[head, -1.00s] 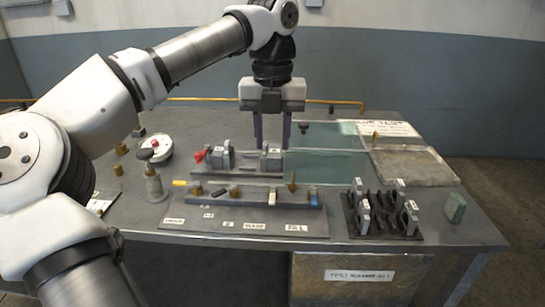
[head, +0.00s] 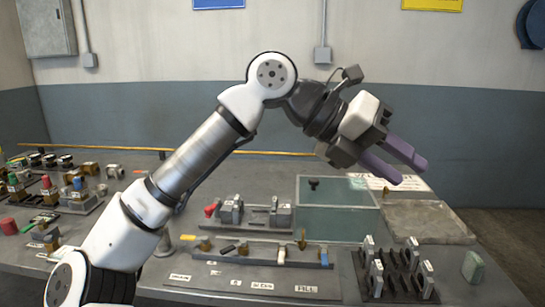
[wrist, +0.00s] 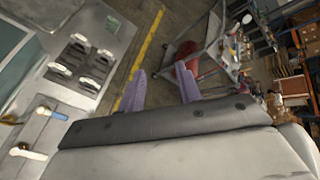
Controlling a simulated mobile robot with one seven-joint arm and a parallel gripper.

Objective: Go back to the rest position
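My gripper (head: 396,162) is raised well above the table at the right of centre in the head view, tilted down to the right. Its two purple fingers are apart with nothing between them. In the wrist view the fingers (wrist: 160,90) also stand apart and empty, with the floor beyond them. My arm reaches up from the lower left of the head view. The gripper touches nothing.
The grey table (head: 490,285) carries a clear box (head: 338,210), a vise-like fixture (head: 250,215), a labelled strip (head: 250,285), a black rack (head: 395,275) and a green block (head: 473,265). Several coloured fittings stand at the left. The space above the table is open.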

